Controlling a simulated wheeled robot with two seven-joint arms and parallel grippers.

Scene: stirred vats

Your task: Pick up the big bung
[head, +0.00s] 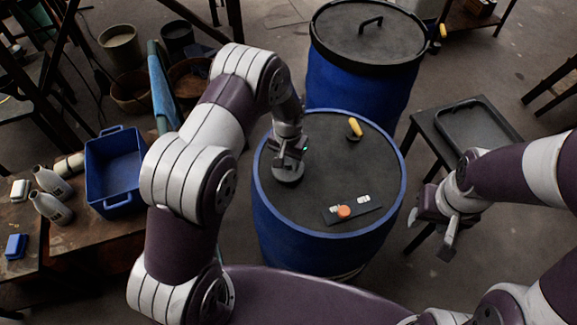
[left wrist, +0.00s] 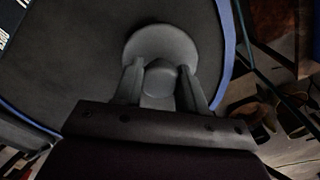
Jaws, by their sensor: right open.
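The big bung (head: 288,178) is a dark grey round disc on the black top of the near blue vat (head: 262,215), at the left of that top. In the left wrist view the bung (left wrist: 160,40) shows as a grey disc with a rounded knob. My left gripper (head: 288,155) is right over it, pointing down. In the left wrist view its two fingers (left wrist: 161,82) stand on either side of the knob. I cannot tell whether they press on it. My right gripper (head: 433,222) is open and empty, right of the vat.
A yellow-handled item (head: 355,127) and a dark strip (head: 352,214) with an orange knob and white pieces sit on the vat top. A lidded blue vat (head: 365,85) stands behind. A tray table (head: 470,125) is at right; a blue crate (head: 115,170) and bottles are at left.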

